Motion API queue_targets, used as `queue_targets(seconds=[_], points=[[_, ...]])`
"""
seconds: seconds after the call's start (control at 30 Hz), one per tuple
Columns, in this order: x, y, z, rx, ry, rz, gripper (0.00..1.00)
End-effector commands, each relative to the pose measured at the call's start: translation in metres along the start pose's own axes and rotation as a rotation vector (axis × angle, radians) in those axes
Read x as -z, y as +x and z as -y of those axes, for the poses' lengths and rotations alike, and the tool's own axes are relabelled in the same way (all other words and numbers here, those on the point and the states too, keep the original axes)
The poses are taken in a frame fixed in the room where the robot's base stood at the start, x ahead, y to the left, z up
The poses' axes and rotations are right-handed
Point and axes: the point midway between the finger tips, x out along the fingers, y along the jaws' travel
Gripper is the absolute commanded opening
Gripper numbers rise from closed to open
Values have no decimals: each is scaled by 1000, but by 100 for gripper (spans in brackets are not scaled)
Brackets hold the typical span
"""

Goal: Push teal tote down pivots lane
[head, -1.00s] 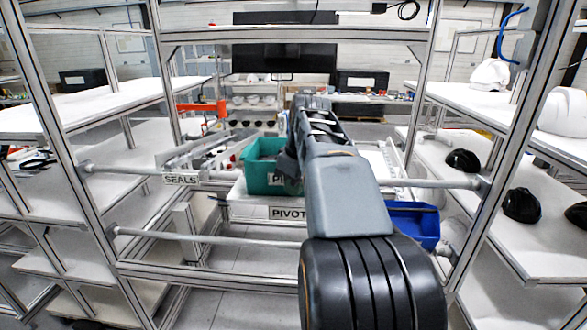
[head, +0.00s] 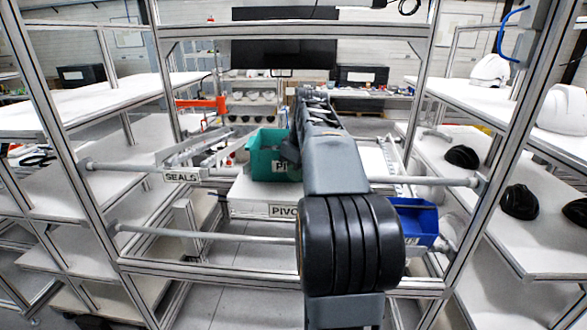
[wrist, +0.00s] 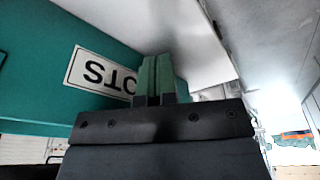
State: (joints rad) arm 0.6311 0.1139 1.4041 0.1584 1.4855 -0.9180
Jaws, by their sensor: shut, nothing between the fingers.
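The teal tote (head: 262,150) stands upright on the white middle lane (head: 245,190), behind its partly covered front tag (head: 283,211) reading "PIVO". The tote's teal wall (wrist: 40,60) fills the left of that view. Its white label (wrist: 97,75) appears upside down, with the fingers in front of its end. I cannot tell whether the fingertips touch the wall.
The seals lane with its tag (head: 181,176) lies left of the tote. A blue bin (head: 415,222) sits right of my arm. Metal rack posts and a front crossbar (head: 430,182) frame the lanes. Side shelves hold dark shells (head: 520,202) and white helmets (head: 490,70).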

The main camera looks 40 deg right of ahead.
Motion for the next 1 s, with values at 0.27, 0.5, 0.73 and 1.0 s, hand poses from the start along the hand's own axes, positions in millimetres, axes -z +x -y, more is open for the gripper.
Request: queue_targets(seconds=[0.27,0.5,0.73,1.0], points=[[6,15,-15,24,5,18,0],[13,17,-27,25,5,19,0],[17,17,-34,24,5,18,0],[18,-6,-28,21,5,16,0]])
